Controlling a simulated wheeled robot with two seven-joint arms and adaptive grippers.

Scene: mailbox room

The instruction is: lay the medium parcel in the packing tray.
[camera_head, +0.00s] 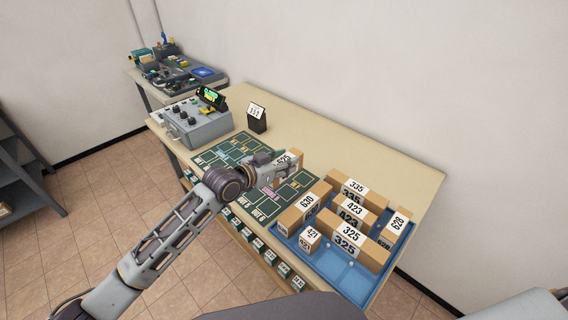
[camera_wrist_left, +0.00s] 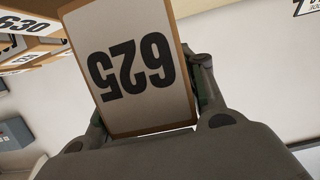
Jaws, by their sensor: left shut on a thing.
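My left gripper (camera_head: 275,172) is shut on a cardboard parcel with a white label reading 625 (camera_head: 292,156). It holds the parcel over the dark green marked mat, left of the tray; whether the parcel is clear of the mat is hard to tell. In the left wrist view the parcel (camera_wrist_left: 135,60) fills the space between the fingers, its label upside down. The blue packing tray (camera_head: 340,272) is at the right end of the table and holds several parcels. Its front part has bare floor. My right gripper is not in view.
Parcels in the tray read 630 (camera_head: 305,204), 335 (camera_head: 352,192), 423 (camera_head: 354,211), 325 (camera_head: 348,238), 628 (camera_head: 396,224) and 421 (camera_head: 310,238). A grey control box (camera_head: 195,122) and a black card stand (camera_head: 257,121) are at the table's far left. A wall runs behind.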

